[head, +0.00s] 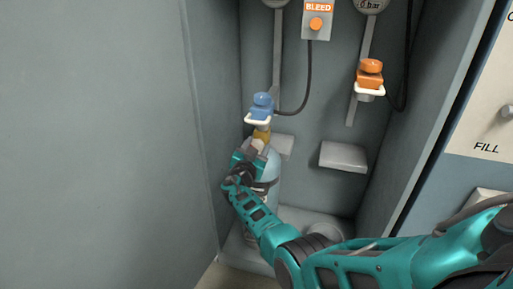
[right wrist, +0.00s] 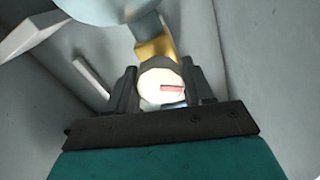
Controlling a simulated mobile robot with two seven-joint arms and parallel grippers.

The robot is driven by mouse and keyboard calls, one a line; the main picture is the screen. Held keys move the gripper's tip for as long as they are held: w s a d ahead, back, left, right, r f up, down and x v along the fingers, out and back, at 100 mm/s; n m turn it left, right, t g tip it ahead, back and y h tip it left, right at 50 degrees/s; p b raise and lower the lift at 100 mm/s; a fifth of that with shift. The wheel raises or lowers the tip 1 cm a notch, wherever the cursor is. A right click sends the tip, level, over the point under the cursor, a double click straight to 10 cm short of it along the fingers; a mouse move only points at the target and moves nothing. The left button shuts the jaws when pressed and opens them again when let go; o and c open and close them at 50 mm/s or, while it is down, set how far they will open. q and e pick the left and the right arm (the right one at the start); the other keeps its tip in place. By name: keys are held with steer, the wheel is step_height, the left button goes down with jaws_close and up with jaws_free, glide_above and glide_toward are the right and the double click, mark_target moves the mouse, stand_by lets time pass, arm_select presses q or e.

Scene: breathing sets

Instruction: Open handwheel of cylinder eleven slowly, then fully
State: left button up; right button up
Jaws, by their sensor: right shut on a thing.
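A pale blue-grey cylinder (head: 271,168) stands upright in the left bay of the cabinet, partly hidden by my right arm. Its brass valve (head: 262,134) is at the top and also shows in the right wrist view (right wrist: 155,49). In that view a round white handwheel (right wrist: 154,88) with a red mark on its face sits between the two fingers. My right gripper (right wrist: 163,84) is shut on this handwheel. In the head view the gripper (head: 248,157) is at the valve's left, hiding the handwheel. No cylinder number is readable. My left gripper is not in view.
A blue connector (head: 262,103) with a white handle is just above the valve. An orange connector (head: 369,73) hangs at the right above an empty grey bracket (head: 343,156). An orange BLEED button (head: 315,23) is above. The cabinet's left wall (head: 208,100) is close to my gripper.

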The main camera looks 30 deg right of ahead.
steer(key=shift+n, duration=0.3)
